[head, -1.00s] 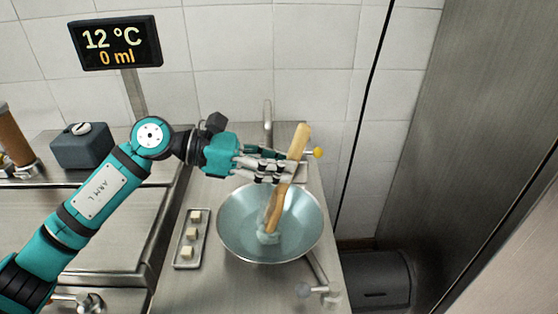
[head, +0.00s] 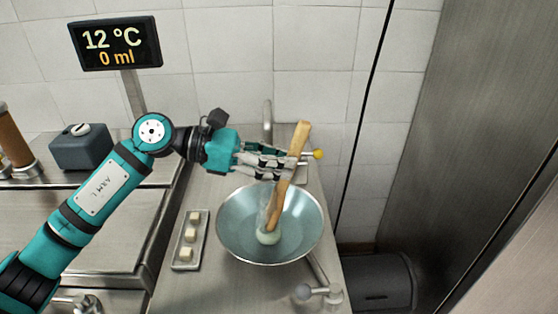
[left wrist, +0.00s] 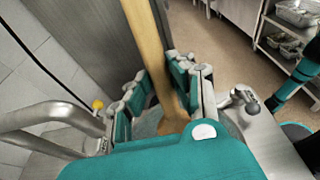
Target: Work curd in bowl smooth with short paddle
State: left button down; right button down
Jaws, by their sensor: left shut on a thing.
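The bowl (head: 232,232) is a wide, shallow, pale blue-green vessel on the steel counter in the head view. A small pale lump, apparently the curd (head: 268,237), lies in its bottom at the paddle's lower end. My left gripper (head: 282,166) is shut on the wooden paddle (head: 302,136) above the bowl's far side. The paddle stands tilted, its top leaning right. In the left wrist view the paddle (left wrist: 149,45) runs up between the fingers. The paddle's gripped part is partly hidden by the fingers. My right gripper is not in view.
A narrow tray (head: 178,262) with three pale cubes stands left of the bowl. A faucet (head: 267,115) rises behind, and a lever valve (head: 325,293) is in front. A display (head: 116,42) reads 12 °C and 0 ml. A grey box (head: 80,148) stands at left.

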pick_arm(q)
jog(key=shift+w+r+p, duration=0.15)
jog(key=shift+r+p, duration=0.3)
jog(key=shift+r, duration=0.3)
notch_tip(320, 180, up, 8)
jog(key=p, duration=0.3)
jog(key=shift+f, duration=0.25)
